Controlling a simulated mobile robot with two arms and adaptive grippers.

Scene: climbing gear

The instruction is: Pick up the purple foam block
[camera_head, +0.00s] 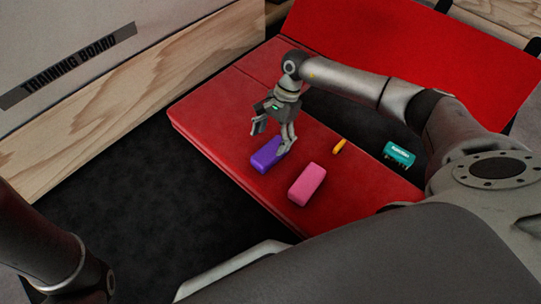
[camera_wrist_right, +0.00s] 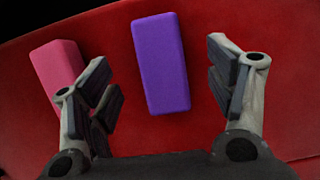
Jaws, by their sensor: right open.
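The purple foam block (camera_head: 268,153) lies on the red mat in the head view, close to the mat's front left edge. My right gripper (camera_head: 270,136) is above it with its fingers spread, partly covering the block's far end. In the right wrist view the purple block (camera_wrist_right: 160,62) shows between and beyond the two open fingers of the right gripper (camera_wrist_right: 165,88). Nothing is between the finger pads. At the left of the head view only a dark arm part of mine shows; my left gripper is not in view.
A pink block (camera_head: 307,184) lies beside the purple one and also shows behind the left finger in the wrist view (camera_wrist_right: 57,70). A small yellow item (camera_head: 339,146) and a teal item (camera_head: 399,154) are farther right. The red mat (camera_head: 215,115) has bare room at left.

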